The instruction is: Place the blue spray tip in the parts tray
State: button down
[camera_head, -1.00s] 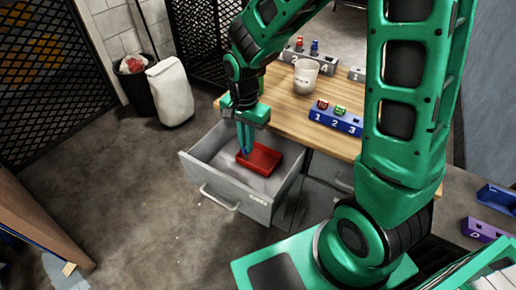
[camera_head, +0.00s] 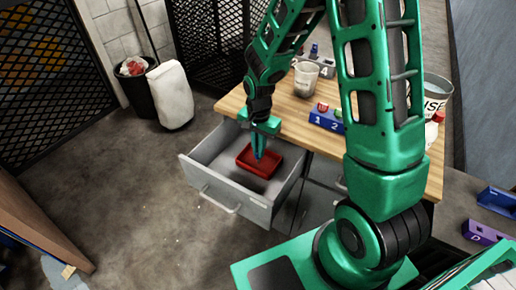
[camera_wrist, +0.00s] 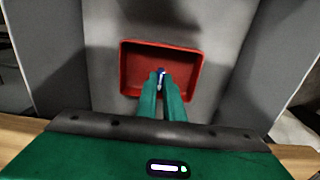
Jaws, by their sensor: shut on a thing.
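The red parts tray (camera_head: 245,166) sits inside the open grey drawer (camera_head: 198,172). It also shows in the wrist view (camera_wrist: 127,70), and I see nothing lying in it there. My gripper (camera_head: 259,152) points down over the tray. In the wrist view my gripper (camera_wrist: 163,80) is shut on the small blue spray tip (camera_wrist: 161,71), which shows between the fingertips. The tip appears over the middle of the tray. I cannot tell its exact height above the tray floor.
The wooden workbench (camera_head: 283,106) stands behind the drawer. A metal bucket (camera_head: 436,98) stands at right. The drawer walls rise around the tray.

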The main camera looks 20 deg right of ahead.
jog(key=c, duration=1.9)
grip_release()
notch_tip(320, 180, up, 12)
jog(key=shift+n+h, duration=0.3)
jog(key=shift+n, duration=0.2)
jog(key=s+d+r, duration=0.1)
jog(key=d, duration=0.1)
jog(key=s+d+r, duration=0.1)
jog(key=s+d, duration=0.1)
jog(key=s+d+r, duration=0.1)
jog(key=d+r, duration=0.1)
jog(key=shift+s+d+r, duration=0.1)
jog(key=shift+s+d, duration=0.25)
jog(key=shift+s, duration=0.05)
jog(key=s+d+r+n, duration=0.1)
jog(key=s+d, duration=0.3)
jog(key=s, duration=0.6)
jog(key=s+d+r+n, duration=0.2)
jog(key=s+d+r, duration=0.2)
jog(key=s, duration=0.7)
jog(key=shift+d+r+y, duration=0.15)
jog(key=shift+d+y, duration=0.25)
jog(key=shift+d, duration=0.4)
